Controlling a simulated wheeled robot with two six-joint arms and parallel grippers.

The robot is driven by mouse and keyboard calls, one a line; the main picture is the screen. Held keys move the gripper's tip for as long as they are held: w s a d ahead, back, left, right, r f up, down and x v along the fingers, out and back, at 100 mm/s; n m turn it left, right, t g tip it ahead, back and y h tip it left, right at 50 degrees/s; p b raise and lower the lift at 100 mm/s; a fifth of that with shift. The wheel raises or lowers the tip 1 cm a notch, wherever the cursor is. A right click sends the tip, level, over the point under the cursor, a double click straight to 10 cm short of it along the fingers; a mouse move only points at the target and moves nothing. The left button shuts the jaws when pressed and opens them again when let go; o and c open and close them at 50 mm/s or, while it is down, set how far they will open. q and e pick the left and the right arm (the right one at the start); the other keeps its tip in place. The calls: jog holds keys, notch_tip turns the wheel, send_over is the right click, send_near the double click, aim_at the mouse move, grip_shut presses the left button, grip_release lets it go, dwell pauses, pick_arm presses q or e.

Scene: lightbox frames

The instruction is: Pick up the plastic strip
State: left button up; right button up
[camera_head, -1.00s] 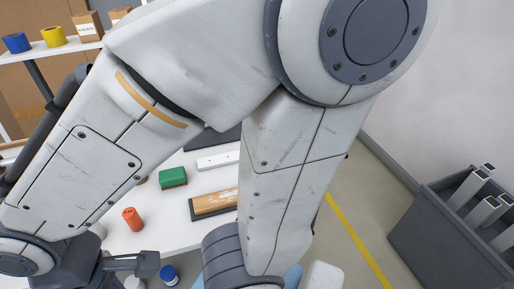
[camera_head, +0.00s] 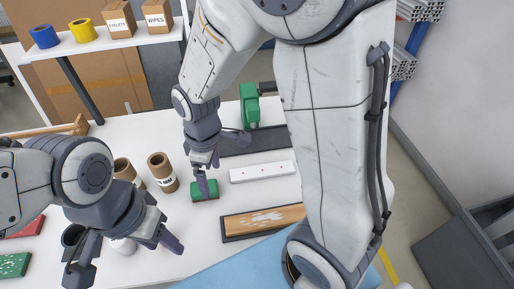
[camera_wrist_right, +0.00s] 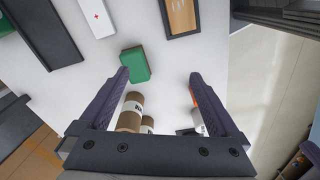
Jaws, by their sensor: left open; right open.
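A long white bar (camera_head: 262,171) with small dark marks, which looks like the plastic strip, lies flat on the white table. It also shows at the top of the right wrist view (camera_wrist_right: 85,12), partly cut off, with a small red cross. My right gripper (camera_head: 208,174) is open and empty, left of the bar and above a green block (camera_head: 205,195). In the right wrist view its open fingers (camera_wrist_right: 160,76) point towards the table, with the green block (camera_wrist_right: 136,64) beside the left finger. My left gripper (camera_head: 124,254) is open and empty at the lower left, away from the bar.
A dark flat tray (camera_head: 250,141) lies behind the bar. A wooden board in a dark frame (camera_head: 262,221) lies in front. Brown rolls (camera_head: 161,172) stand left of the green block. A shelf with tape and boxes (camera_head: 120,20) is behind.

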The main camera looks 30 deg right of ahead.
jog(key=w+d+f+n+p, duration=0.2)
jog(key=w+d+p, duration=0.1)
jog(key=w+d, duration=0.35)
jog(key=n+p, duration=0.2)
jog(key=p, duration=0.1)
send_over(243, 173)
notch_tip(243, 173, down, 4)
jog(key=f, duration=0.4)
jog(key=shift+s+d+f+p, duration=0.1)
jog(key=shift+s+d+p, duration=0.2)
jog(key=shift+p, duration=0.1)
jog(key=shift+w+f, duration=0.1)
jog(key=shift+f, duration=0.5)
jog(key=shift+a+f+p, duration=0.15)
jog(key=shift+f+p, duration=0.3)
jog(key=shift+p, duration=0.15)
notch_tip(243, 173, down, 3)
jog(key=shift+w+a+f+p, duration=0.1)
jog(key=shift+p, duration=0.7)
jog(key=shift+f, duration=0.6)
pick_arm(q)
notch_tip(243, 173, up, 12)
jog(key=shift+d+f, duration=0.15)
pick_arm(e)
jog(key=c, duration=1.5)
